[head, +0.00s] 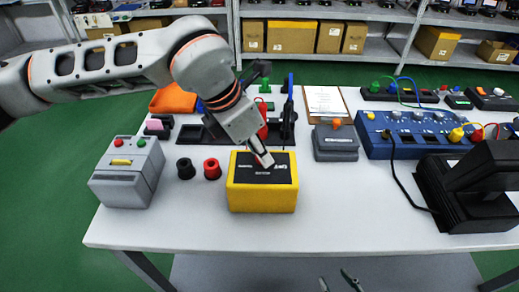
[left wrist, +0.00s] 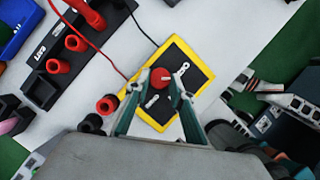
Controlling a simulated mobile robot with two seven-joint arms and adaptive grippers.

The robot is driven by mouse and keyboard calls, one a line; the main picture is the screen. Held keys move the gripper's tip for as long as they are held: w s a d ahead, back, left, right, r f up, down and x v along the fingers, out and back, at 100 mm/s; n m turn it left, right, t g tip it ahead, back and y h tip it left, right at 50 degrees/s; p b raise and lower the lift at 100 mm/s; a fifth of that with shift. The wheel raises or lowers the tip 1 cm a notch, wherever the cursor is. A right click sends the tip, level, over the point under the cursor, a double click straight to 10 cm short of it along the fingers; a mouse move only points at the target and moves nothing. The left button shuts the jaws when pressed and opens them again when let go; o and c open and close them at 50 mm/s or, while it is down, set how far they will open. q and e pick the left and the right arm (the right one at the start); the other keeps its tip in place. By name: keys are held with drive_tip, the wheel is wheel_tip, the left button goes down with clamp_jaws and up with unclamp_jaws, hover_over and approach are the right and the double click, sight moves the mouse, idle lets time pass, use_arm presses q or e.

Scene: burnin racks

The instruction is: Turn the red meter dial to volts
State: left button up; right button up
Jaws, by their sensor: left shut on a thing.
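The meter is a yellow box (head: 262,203) with a black top face, near the table's front edge. It also shows in the left wrist view (left wrist: 199,61). Its red round dial (left wrist: 161,77) carries a pale pointer line that points right in the left wrist view. White marks lie on the face around the dial; their lettering is too small to read. My left gripper (head: 263,160) reaches down over the meter, its fingers (left wrist: 157,90) shut around the dial. It hides the dial in the head view. My right gripper (head: 337,282) shows only its fingertips, apart and empty, at the bottom edge.
A grey box (head: 125,185) with buttons stands left of the meter, with black (head: 186,168) and red (head: 212,168) round pieces between. A small grey box (head: 335,149), blue panel (head: 405,148) and black stand (head: 470,195) are to the right. Front table is clear.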

use_arm(q)
drive_tip(key=m, duration=0.1)
drive_tip(key=m+g, duration=0.1)
drive_tip(key=m, duration=0.2)
drive_tip(key=shift+w+r+g+h, duration=0.1)
drive_tip(key=shift+w+g+h, duration=0.2)
drive_tip(key=shift+h, duration=0.1)
drive_tip(key=m+g, duration=0.1)
drive_tip(key=m, duration=0.4)
drive_tip(key=shift+w+g, duration=0.1)
drive_tip(key=shift+g, duration=0.3)
drive_tip(key=o, duration=1.1)
drive_tip(key=v, duration=1.2)
drive_tip(key=shift+w, duration=0.1)
